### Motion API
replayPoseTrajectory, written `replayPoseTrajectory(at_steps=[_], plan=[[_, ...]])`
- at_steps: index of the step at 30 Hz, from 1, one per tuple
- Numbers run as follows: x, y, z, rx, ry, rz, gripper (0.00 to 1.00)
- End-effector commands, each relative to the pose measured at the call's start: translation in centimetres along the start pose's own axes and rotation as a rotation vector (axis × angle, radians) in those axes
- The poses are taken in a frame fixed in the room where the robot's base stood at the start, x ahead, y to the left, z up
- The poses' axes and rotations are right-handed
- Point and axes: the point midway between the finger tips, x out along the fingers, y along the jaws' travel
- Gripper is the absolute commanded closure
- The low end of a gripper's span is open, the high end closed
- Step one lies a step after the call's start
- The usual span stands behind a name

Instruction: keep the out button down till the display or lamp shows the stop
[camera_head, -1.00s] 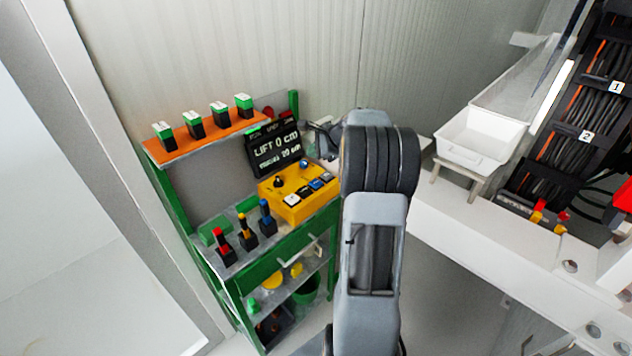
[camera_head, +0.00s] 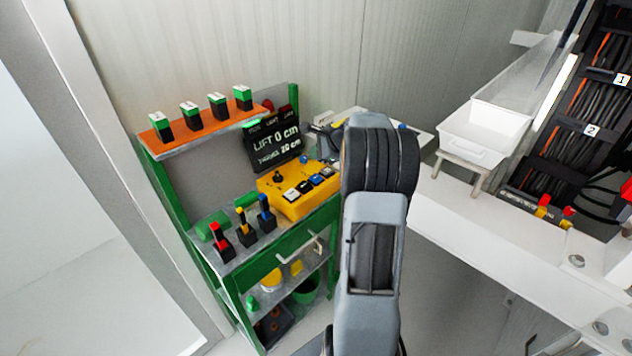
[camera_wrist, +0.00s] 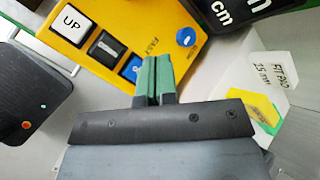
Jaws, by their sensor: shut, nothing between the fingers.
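The yellow control box (camera_head: 292,204) stands on the green bench with a row of buttons. In the wrist view its face (camera_wrist: 112,14) shows a white UP button (camera_wrist: 71,22), a black button (camera_wrist: 103,45) and a blue button (camera_wrist: 131,68). I cannot read an OUT label. My gripper (camera_wrist: 157,62) is shut and empty, its green fingertips at the right edge of the blue button. Contact is unclear, and the fingers may hide another button. The dark display (camera_head: 273,147) reads LIFT 0 cm, with a second line ending in 20 cm. My arm hides the gripper in the head view.
A blue knob (camera_wrist: 186,37) sits beside the fingers. Colored levers (camera_head: 242,236) stand left of the box, and an orange shelf (camera_head: 205,135) is above. A white tray (camera_head: 484,139) is to the right. A dark block (camera_wrist: 28,95) lies left in the wrist view.

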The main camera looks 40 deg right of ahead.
Motion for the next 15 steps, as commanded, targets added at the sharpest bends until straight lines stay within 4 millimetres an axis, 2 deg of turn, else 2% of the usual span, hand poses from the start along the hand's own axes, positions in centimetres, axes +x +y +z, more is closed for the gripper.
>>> replayPoseTrajectory(at_steps=[1,6,15], plan=[[0.8,0.6,-0.6,0.001,0.000,0.001,1.00],[2.4,1.7,-1.7,0.001,0.000,0.001,1.00],[3.9,2.9,-2.9,0.001,0.000,0.000,1.00]])
